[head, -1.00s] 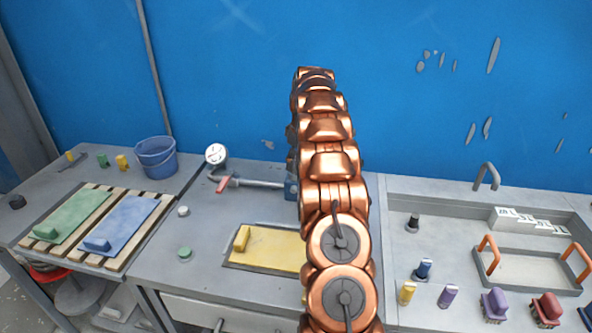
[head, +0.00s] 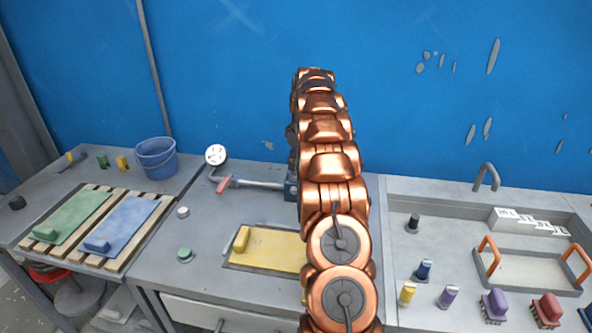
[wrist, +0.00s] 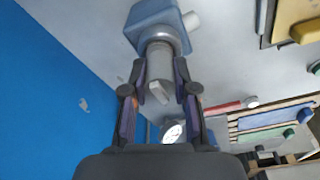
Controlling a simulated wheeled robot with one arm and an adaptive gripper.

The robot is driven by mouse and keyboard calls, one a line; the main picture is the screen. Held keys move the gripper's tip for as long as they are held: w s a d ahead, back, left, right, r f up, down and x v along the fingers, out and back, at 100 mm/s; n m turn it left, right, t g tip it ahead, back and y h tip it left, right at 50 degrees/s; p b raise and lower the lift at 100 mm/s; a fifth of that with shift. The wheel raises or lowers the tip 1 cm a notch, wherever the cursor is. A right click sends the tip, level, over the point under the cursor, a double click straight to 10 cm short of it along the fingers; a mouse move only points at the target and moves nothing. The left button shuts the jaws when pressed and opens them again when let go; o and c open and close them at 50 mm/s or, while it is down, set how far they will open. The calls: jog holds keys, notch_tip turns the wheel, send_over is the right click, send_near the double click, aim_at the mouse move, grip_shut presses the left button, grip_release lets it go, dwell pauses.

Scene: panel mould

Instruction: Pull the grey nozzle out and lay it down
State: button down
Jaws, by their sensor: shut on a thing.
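The grey nozzle (wrist: 158,61) is in the wrist view, a short round piece with a flat tab at its near end. Its far end meets the blue block (wrist: 152,17); whether it is seated in the block or just clear of it I cannot tell. My gripper (wrist: 160,72) is shut on the nozzle, one finger on each side. In the head view my copper arm hides the nozzle and gripper. Part of the blue block (head: 291,188) shows left of the arm.
A pipe with a red lever (head: 223,185) and a round gauge (head: 216,154) stand left of the block. A yellow panel in a mould (head: 240,264) lies in front. Green and blue panels lie on a slatted rack (head: 122,264). Bare bench (head: 215,220) lies between.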

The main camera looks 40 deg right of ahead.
jog(key=shift+r, duration=0.1)
jog(key=shift+r+p, duration=0.65)
jog(key=shift+r, duration=1.6)
jog(key=shift+r, duration=0.1)
jog(key=shift+r+p, duration=0.85)
jog(key=shift+r, duration=1.05)
jog(key=shift+a, duration=0.1)
